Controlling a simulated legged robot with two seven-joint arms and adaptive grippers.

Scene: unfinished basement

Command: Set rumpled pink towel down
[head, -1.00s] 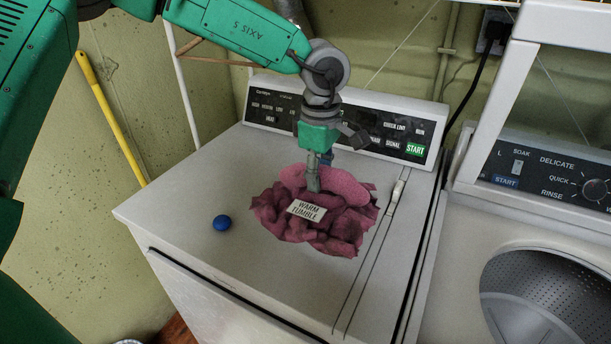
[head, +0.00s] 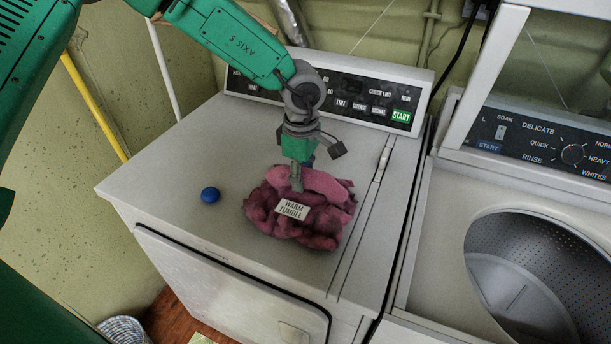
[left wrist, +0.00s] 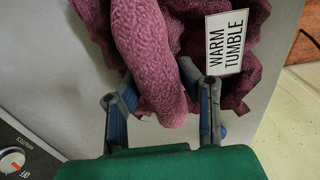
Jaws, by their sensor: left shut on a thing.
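The rumpled pink towel (head: 306,225) lies bunched on the white top of the dryer (head: 180,160), with a "WARM TUMBLE" tag (head: 292,209) on it. My left gripper (head: 297,186) points down into the towel and is shut on a thick pink fold. In the left wrist view, the fingers (left wrist: 162,105) stand on both sides of a fold of the towel (left wrist: 150,55), and the tag (left wrist: 226,42) lies to the right. Whether the towel's underside fully touches the dryer top is hard to tell. My right gripper is not in view.
A small blue ball (head: 210,194) sits left of the towel. The dryer's control panel (head: 330,95) stands behind. A washer with an open drum (head: 525,275) is at the right. A yellow pole (head: 92,105) leans at the left. The dryer top's front left is clear.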

